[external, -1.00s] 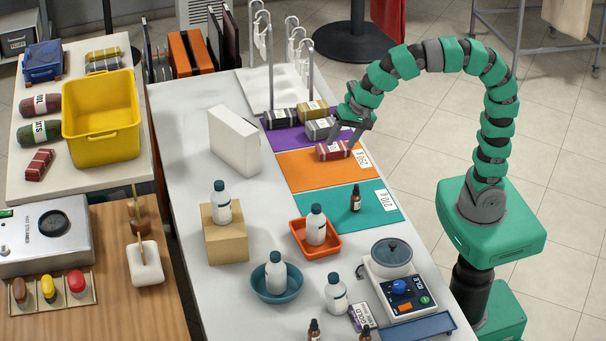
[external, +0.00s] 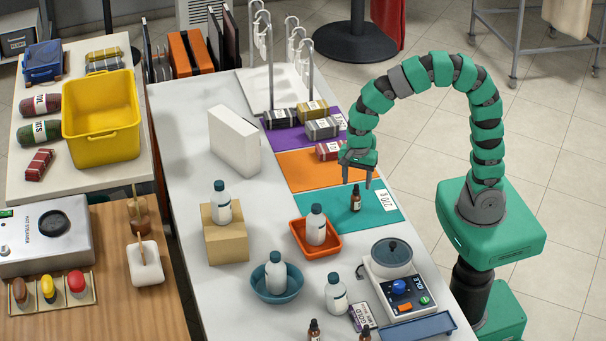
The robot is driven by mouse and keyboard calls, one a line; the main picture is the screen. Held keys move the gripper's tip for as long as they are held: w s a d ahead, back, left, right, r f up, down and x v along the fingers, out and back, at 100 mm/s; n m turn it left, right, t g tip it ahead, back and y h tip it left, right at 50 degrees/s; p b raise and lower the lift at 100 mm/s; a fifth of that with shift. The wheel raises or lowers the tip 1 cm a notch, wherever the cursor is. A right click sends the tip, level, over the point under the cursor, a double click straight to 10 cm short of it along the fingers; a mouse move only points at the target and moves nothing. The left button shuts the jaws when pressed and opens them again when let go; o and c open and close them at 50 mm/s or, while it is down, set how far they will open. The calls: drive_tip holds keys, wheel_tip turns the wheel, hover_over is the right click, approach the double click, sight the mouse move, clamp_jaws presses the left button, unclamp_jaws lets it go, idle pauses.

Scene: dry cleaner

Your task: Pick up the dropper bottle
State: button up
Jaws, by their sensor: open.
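A small brown dropper bottle (external: 355,199) with a dark cap stands upright on the teal mat (external: 336,212) marked 270 g. My gripper (external: 357,183) points down just above and around the bottle's top, its fingers apart. From this view I cannot tell whether the bottle's cap is between the fingers or a little in front of them. Two more brown dropper bottles stand at the bottom edge, one at the left (external: 314,330) and one at the right (external: 364,334).
An orange tray (external: 331,250) with a white bottle lies just left of the teal mat. Behind are an orange mat (external: 300,168) and a purple mat (external: 285,138) with several wrapped bundles. The teal mat's right side is clear.

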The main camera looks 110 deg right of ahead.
sight(355, 190)
wheel_tip(355, 190, down, 7)
drive_tip(key=shift+r+b, duration=0.2)
drive_tip(key=shift+b, duration=0.5)
drive_tip(key=c, duration=1.1)
